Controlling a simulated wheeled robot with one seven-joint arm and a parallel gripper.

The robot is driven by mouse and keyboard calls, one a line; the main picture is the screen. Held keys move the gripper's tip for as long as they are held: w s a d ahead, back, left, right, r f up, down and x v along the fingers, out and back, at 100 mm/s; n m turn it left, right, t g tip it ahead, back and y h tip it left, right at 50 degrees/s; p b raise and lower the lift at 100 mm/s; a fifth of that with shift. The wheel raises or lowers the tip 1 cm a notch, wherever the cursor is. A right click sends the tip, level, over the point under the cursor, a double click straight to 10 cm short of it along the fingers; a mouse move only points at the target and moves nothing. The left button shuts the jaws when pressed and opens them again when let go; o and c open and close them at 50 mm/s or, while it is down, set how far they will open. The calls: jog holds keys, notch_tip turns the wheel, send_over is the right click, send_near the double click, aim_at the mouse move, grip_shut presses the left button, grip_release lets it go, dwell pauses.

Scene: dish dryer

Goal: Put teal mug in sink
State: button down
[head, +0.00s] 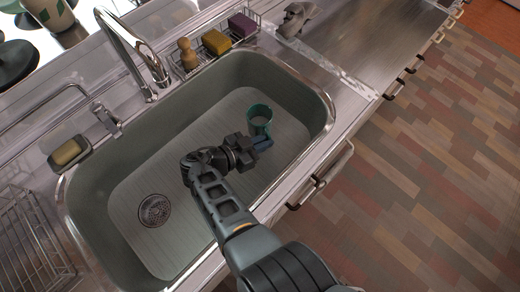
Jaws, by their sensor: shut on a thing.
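The teal mug (261,112) shows over the right half of the sink basin, its open top facing up toward the camera. My gripper (262,140) is shut on the mug at its near side. The fingers and the mug's lower near part overlap, so the exact grip point is hidden. The sink (150,250) is a large grey basin with a steel rim. I cannot tell whether the mug touches the basin floor or hangs above it.
A drain (154,210) lies at the basin's left. A faucet (135,55) stands behind it. A wire caddy with a brush (187,54) and sponges (216,42) sits at the back rim. A dish rack (35,240) is at left. The basin's left half is clear.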

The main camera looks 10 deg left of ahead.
jog(key=shift+f+b, duration=2.2)
jog(key=shift+f, duration=0.85)
jog(key=shift+f, duration=0.1)
jog(key=c, duration=1.2)
grip_release()
jog(key=shift+r, duration=0.25)
jog(key=p+v, duration=0.1)
jog(key=v, duration=1.1)
jog(key=shift+f, duration=0.15)
jog(key=shift+s, duration=0.1)
